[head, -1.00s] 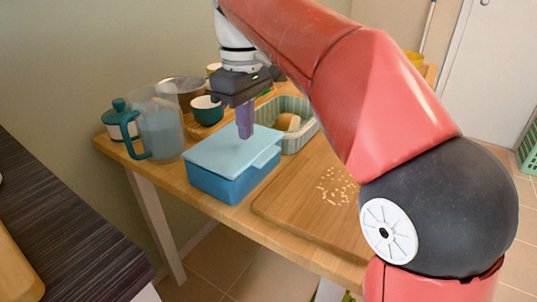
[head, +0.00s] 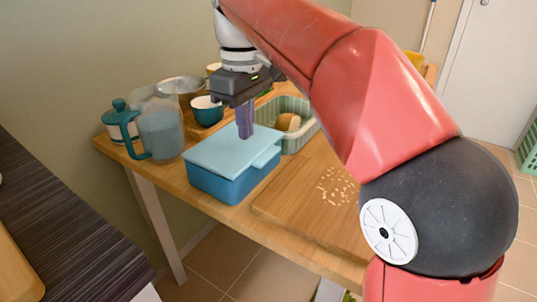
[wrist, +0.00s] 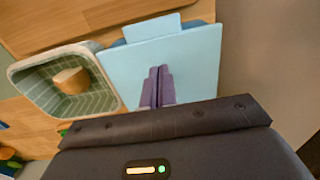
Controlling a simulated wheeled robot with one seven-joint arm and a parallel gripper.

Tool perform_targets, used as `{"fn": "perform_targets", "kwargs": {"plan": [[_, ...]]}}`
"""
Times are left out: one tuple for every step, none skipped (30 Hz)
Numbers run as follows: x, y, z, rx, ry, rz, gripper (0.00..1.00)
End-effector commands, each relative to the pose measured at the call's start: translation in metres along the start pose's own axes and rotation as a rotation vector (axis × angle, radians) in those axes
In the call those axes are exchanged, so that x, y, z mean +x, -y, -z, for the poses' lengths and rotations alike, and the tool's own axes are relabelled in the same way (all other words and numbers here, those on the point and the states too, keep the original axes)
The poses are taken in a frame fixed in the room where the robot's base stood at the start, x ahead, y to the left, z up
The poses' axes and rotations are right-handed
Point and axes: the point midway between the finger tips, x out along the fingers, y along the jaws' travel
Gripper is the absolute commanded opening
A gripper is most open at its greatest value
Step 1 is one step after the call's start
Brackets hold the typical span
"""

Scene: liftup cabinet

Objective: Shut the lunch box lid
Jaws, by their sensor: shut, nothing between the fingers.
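The lunch box (head: 222,182) is a blue box on the wooden table, with a light blue lid (head: 222,155) lying over its top. In the head view the lid looks flat or nearly so; I cannot tell whether its edges meet the box all round. The lid also shows in the wrist view (wrist: 196,65), with its front tab at the top. My gripper (head: 245,135) is shut and empty, its purple fingertips at the lid's upper surface toward the back. The fingers show over the lid in the wrist view (wrist: 157,72); contact is hard to tell.
A green lined basket (head: 302,136) with a bread-coloured piece stands right behind the box. A clear jug (head: 160,130), a teal-lidded pot and bowls stand left and behind. A cutting board (head: 300,205) with scattered small pieces lies to the right.

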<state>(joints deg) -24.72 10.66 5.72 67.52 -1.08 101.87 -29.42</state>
Motion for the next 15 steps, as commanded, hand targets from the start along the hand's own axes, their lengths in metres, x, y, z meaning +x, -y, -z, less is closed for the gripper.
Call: {"fn": "perform_targets", "kwargs": {"plan": [[0.0, 0.0, 0.0, 0.0, 0.0, 0.0, 0.0], [0.0, 0.0, 0.0, 0.0, 0.0, 0.0, 0.0], [0.0, 0.0, 0.0, 0.0, 0.0, 0.0, 0.0], [0.0, 0.0, 0.0, 0.0, 0.0, 0.0, 0.0], [0.0, 0.0, 0.0, 0.0, 0.0, 0.0, 0.0], [0.0002, 0.0, 0.0, 0.0, 0.0, 0.0, 0.0], [0.0004, 0.0, 0.0, 0.0, 0.0, 0.0, 0.0], [0.0008, 0.0, 0.0, 0.0, 0.0, 0.0, 0.0], [0.0016, 0.0, 0.0, 0.0, 0.0, 0.0, 0.0], [0.0024, 0.0, 0.0, 0.0, 0.0, 0.0, 0.0], [0.0032, 0.0, -0.0001, 0.0, 0.0, 0.0, 0.0], [0.0046, 0.0, -0.0001, 0.0, 0.0, 0.0, 0.0], [0.0057, 0.0001, -0.0001, 0.0, 0.0, 0.0, 0.0], [0.0068, 0.0, -0.0001, 0.0, 0.0, 0.0, 0.0], [0.0083, 0.0, -0.0001, 0.0, 0.0, 0.0, 0.0]]}}
